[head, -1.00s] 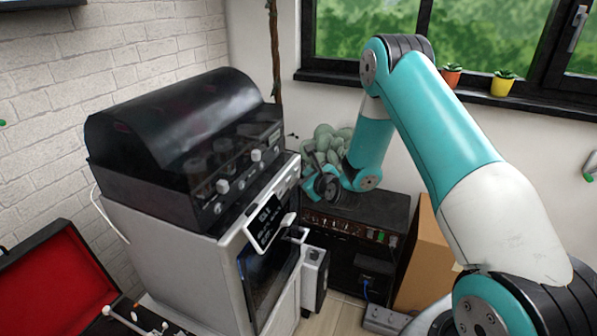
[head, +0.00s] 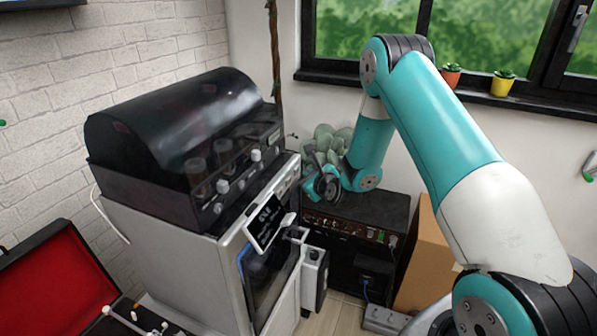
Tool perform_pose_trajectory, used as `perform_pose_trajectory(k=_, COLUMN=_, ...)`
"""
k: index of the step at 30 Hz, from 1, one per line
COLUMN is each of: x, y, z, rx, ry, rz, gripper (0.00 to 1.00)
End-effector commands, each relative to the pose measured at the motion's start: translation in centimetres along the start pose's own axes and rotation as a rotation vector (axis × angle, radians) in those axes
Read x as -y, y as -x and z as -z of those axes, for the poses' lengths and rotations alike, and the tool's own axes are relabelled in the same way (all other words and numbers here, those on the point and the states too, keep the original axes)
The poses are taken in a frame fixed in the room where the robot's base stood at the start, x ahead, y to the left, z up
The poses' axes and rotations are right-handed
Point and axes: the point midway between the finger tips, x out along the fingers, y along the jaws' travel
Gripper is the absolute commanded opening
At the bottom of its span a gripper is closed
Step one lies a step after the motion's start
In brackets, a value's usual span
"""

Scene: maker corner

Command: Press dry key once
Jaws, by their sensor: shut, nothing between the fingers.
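A grey-white machine (head: 180,270) with a dark domed lid (head: 175,120) stands at centre left. A tilted display (head: 265,222) with small white text is mounted at its front corner. Small light knobs or keys (head: 256,155) show along the lid's lower front; I cannot read any label, so I cannot tell which is the dry key. My gripper (head: 309,190) is small and dark at the end of my teal arm, beside the machine's front, shut and empty. Its fingertips are mostly hidden, and I cannot tell whether they touch the machine.
A black amplifier-like box (head: 352,225) stands behind, with a pale green plant (head: 325,145) near my wrist. A cardboard box (head: 425,255) is at its right. A red-lined case (head: 45,285) lies open at lower left. A window sill (head: 480,97) holds small pots.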

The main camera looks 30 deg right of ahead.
Motion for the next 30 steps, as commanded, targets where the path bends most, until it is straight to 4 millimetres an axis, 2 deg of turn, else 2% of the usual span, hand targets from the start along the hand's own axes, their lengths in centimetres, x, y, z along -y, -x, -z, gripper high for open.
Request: perform_pose_trajectory(k=30, x=-0.48, y=-0.66, z=-0.53, rx=0.0, ry=0.0, rz=0.0, gripper=0.0)
